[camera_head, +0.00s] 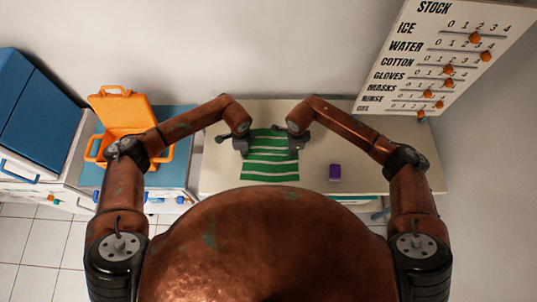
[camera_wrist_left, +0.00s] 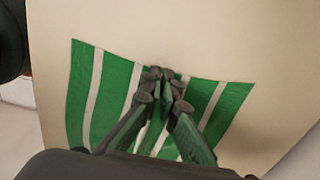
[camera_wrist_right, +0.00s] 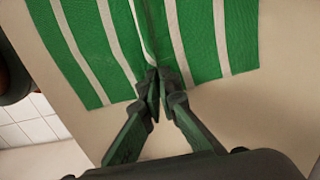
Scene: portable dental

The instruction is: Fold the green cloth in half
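The green cloth with white stripes (camera_head: 270,169) lies spread on the pale table, with its stripes running left to right in the head view. My left gripper (camera_head: 243,147) is at its left edge, and my right gripper (camera_head: 294,146) is at its right edge. In the left wrist view the fingertips (camera_wrist_left: 165,80) are nearly together, with a bit of cloth (camera_wrist_left: 85,90) pinched between them. In the right wrist view the fingertips (camera_wrist_right: 158,82) close on the cloth's edge, and a small ridge runs from them into the cloth (camera_wrist_right: 195,35). The grippers hide parts of both edges.
An open orange case (camera_head: 122,113) sits on a blue-topped unit at left. A stock board (camera_head: 440,65) stands at the back right. The table right of the cloth is mostly free.

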